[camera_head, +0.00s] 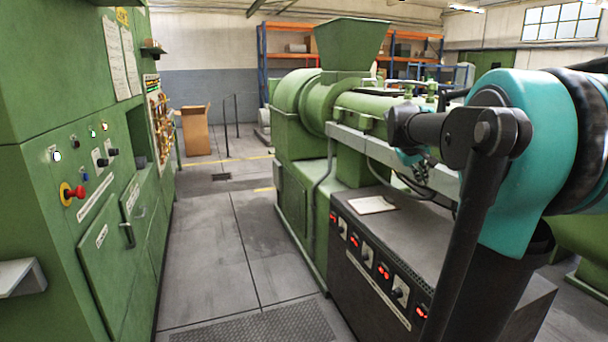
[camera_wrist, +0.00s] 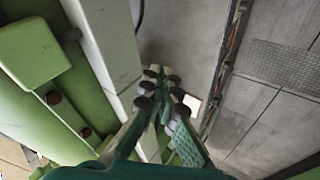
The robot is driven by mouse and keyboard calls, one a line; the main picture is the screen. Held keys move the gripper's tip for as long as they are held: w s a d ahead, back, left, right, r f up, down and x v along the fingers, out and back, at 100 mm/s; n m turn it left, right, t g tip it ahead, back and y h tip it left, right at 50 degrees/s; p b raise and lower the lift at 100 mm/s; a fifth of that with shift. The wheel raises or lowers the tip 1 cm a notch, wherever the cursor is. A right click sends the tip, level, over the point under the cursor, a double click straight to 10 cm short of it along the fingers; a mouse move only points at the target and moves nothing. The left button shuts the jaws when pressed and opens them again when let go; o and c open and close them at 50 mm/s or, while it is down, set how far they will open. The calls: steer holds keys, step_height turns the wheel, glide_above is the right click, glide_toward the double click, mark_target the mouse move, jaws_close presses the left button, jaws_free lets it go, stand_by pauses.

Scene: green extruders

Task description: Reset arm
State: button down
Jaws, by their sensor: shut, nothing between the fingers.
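My gripper (camera_wrist: 160,78) is in the middle of the wrist view, with its green fingers and dark pads close together and nothing held. It points down over the dark grey top of the control box. In the head view, only a small part of my gripper (camera_head: 420,171) shows behind my dark arm link, above the control box (camera_head: 440,225) and in front of the green extruder (camera_head: 350,125). My teal and black arm fills the right side of the head view.
A green control cabinet (camera_head: 95,215) with a red emergency button (camera_head: 72,194) stands on the left. A white sheet (camera_head: 373,204) lies on the control box. A cardboard box (camera_head: 196,131) and orange shelves (camera_head: 263,45) are at the back. The aisle floor (camera_head: 215,235) is clear.

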steer(key=s+a+f+y, duration=0.2)
steer(key=s+a+f, duration=0.3)
steer(key=s+f, duration=0.4)
steer(key=s+a+f+m+y, duration=0.1)
steer(key=s+a+f+y, duration=0.1)
steer(key=s+a+f, duration=0.4)
steer(key=s+a+f+y, duration=0.2)
steer(key=s+a+f, duration=0.4)
steer(key=s+f, duration=0.5)
step_height(320, 180, down, 4)
steer(key=shift+s+g, duration=0.35)
steer(key=shift+g, duration=0.05)
